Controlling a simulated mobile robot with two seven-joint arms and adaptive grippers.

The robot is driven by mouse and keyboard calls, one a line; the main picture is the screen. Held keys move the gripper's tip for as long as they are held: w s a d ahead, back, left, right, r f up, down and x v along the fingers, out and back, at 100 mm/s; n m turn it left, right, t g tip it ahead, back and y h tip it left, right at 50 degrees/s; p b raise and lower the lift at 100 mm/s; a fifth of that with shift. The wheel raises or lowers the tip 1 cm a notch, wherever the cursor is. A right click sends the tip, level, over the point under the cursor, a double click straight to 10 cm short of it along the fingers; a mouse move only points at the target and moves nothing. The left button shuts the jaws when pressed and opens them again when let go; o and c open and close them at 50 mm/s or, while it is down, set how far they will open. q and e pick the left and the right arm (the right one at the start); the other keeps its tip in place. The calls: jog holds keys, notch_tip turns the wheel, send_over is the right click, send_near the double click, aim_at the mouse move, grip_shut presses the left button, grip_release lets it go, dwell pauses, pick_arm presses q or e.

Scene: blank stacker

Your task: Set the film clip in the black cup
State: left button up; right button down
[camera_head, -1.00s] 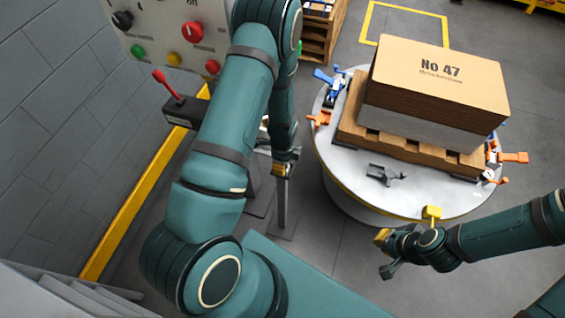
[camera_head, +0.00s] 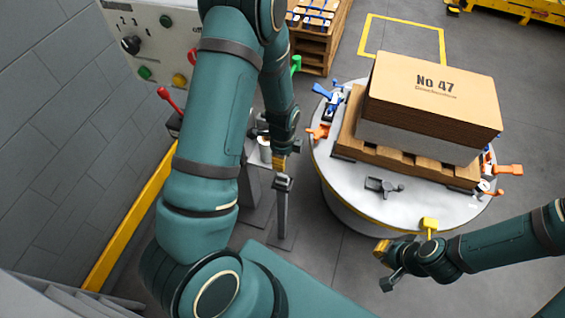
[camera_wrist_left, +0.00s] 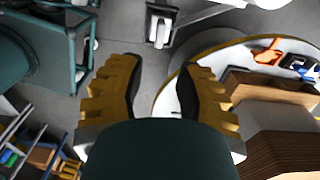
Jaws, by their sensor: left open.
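No thing in view is clear enough to name as the film clip or the black cup. Several coloured clamp-like clips sit around the round table (camera_head: 345,195): a blue one (camera_head: 325,91), an orange one (camera_head: 318,132), a dark grey one (camera_head: 383,186) and a yellow one (camera_head: 429,226). My left gripper (camera_wrist_left: 158,85) is open and empty, with floor showing between its fingers. In the head view it points down above a grey post, left of the table. My right gripper (camera_head: 386,265) looks open and empty, just off the table's front edge.
A large box (camera_head: 430,90) marked No 47 stands on a wooden pallet (camera_head: 400,160) on the table. The grey post (camera_head: 283,210) stands on the floor. A pale cylinder (camera_head: 265,150) is partly hidden behind my left arm. A wall and control panel (camera_head: 150,40) are at left.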

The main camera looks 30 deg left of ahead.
pick_arm(q)
jog(key=s+d+f+n+h, duration=0.1)
jog(key=s+d+n+h, duration=0.1)
jog(key=s+d+n, duration=0.3)
jog(key=s+d+f+n+t+h, duration=0.1)
jog(key=s+d+n, duration=0.4)
jog(key=d+n, duration=0.7)
jog(key=shift+s+d+t+h, duration=0.2)
jog(key=shift+d+t+h, duration=0.1)
jog(key=shift+h, duration=0.2)
